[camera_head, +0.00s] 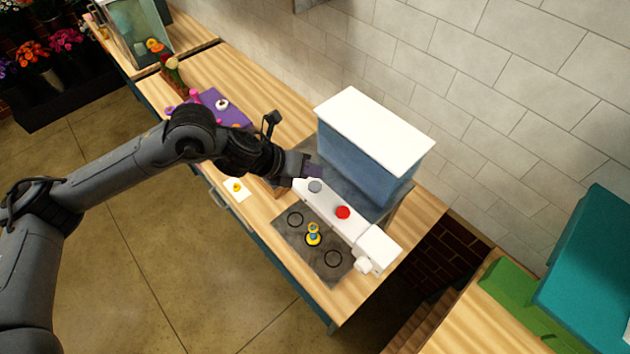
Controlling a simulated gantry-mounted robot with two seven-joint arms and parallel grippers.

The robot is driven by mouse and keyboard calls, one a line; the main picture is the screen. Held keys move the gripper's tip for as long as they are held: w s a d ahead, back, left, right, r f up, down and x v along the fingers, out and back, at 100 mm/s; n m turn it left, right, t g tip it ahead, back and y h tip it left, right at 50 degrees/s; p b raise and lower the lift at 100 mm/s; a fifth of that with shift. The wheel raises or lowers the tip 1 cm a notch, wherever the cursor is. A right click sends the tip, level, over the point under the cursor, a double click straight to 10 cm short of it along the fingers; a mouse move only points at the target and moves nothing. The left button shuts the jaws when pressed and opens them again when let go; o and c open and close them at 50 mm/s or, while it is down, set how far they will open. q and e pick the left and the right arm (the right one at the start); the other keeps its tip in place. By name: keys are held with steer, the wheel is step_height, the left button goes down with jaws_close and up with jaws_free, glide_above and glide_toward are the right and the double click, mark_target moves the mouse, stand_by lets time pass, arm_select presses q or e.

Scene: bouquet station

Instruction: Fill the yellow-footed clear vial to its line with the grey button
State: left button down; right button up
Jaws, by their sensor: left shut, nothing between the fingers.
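The yellow-footed vial (313,234) stands upright on the middle ring of a dark grey mat (323,267). A bluish patch shows in its middle; its line and fill level are too small to read. The white dispenser bar (328,207) runs behind the mat, with a grey button (314,187) at its left end and a red button (343,212) further right. My left gripper (315,173) is shut and empty, at the bar's left end just behind the grey button. I cannot tell whether it touches the bar. My right gripper is out of view.
A blue box with a white lid (376,131) stands close behind the bar. A white card (237,189) with a small yellow thing lies left of the mat, and a purple mat (226,108) farther back. The mat's outer two rings are empty.

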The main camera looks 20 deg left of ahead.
arm_select(q)
steer(key=shift+r+p, duration=0.75)
steer(key=shift+r, duration=0.6)
stand_by(1.2)
steer(key=shift+n, duration=0.3)
stand_by(0.5)
